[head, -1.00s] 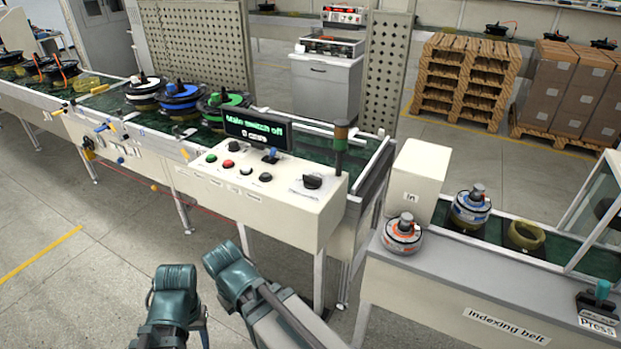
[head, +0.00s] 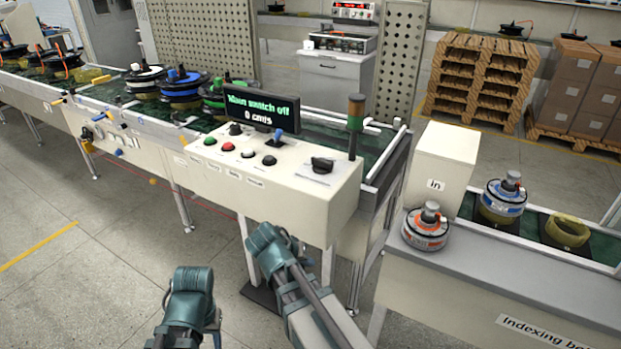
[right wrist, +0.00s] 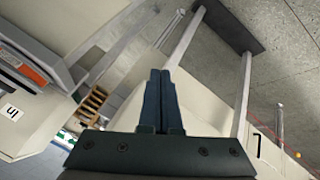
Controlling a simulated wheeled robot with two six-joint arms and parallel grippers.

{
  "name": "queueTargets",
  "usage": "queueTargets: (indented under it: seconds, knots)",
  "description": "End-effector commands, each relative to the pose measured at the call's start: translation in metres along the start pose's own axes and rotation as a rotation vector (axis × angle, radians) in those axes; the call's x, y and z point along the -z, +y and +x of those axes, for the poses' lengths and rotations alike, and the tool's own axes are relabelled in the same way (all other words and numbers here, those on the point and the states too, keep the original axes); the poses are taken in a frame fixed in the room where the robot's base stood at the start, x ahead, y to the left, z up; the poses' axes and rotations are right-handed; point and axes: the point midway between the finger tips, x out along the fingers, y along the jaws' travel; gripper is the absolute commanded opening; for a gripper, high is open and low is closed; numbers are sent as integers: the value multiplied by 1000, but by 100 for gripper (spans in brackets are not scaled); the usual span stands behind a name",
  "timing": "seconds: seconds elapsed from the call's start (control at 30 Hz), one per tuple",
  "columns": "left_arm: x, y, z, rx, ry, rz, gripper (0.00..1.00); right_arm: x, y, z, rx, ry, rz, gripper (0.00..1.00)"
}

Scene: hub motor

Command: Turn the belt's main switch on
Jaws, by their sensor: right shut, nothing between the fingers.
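The control console (head: 295,206) has a display (head: 262,112) reading "Main switch off" and "0 cm/s". A large black rotary knob (head: 322,165) sits at the console's right end, above a label too small to read. In the head view my right arm stands in front of the console, apart from the knob. My left arm is lower left; its fingers do not show.
A signal post (head: 355,122) rises behind the knob. A white box marked "in" (head: 441,165) and an orange-banded motor (head: 426,228) stand to the right on the indexing belt's housing. Several hubs ride the main belt at left. The floor (head: 120,255) in front is clear.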

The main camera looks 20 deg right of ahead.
Motion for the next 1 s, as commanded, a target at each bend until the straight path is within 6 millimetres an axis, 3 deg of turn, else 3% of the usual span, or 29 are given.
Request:
queueTargets:
  seconds: [0.17, 0.3, 0.5, 0.7, 1.0]
  knots:
    - [0, 0, 0, 0, 0, 0, 50, 54, 12, -24, -151, 278, 203, 0]
    - [0, 0, 0, 0, 0, 0, 50, 93, 15, -57, -201, 519, 346, 0]
    - [0, 0, 0, 0, 0, 0, 50, 129, 10, -105, -185, 798, 484, 0]
    - [0, 0, 0, 0, 0, 0, 50, 145, 4, -134, -151, 945, 545, 0]
    - [0, 0, 0, 0, 0, 0, 50, 148, 3, -140, -140, 977, 559, 0]
